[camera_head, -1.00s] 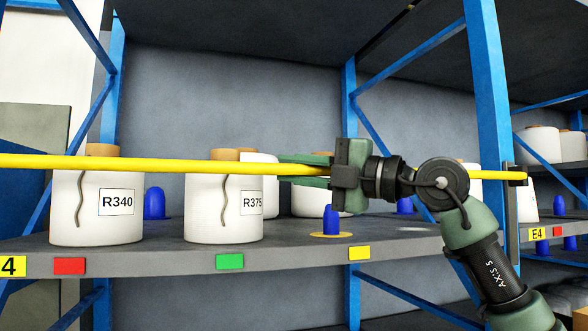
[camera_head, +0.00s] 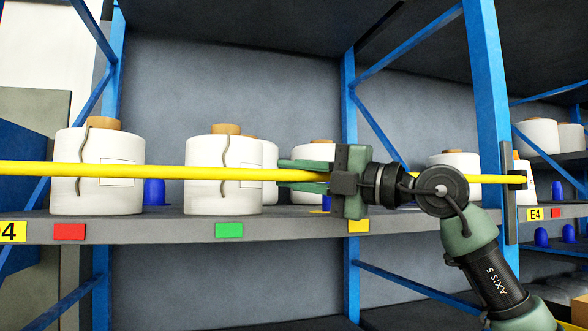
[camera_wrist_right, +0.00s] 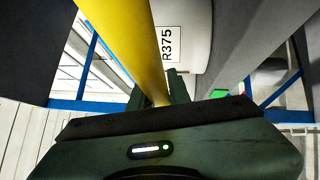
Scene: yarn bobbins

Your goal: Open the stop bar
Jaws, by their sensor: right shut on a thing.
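The stop bar is a long yellow bar (camera_head: 230,173) running level across the front of the shelf, passing in front of the white bobbins. Its right end reaches a dark bracket (camera_head: 510,205) on the blue upright. My right gripper (camera_head: 303,176) is shut on the bar, right of the middle bobbin; its green fingers point left along it. In the right wrist view the yellow bar (camera_wrist_right: 125,40) runs into the gripper (camera_wrist_right: 174,85), and part of the grip is hidden. My left gripper is not in view.
White bobbins with brown cores stand on the shelf behind the bar, at left (camera_head: 100,195) and in the middle (camera_head: 222,200). The grey shelf (camera_head: 150,229) carries coloured tags on its front edge. Blue uprights (camera_head: 490,100) stand close to my right arm.

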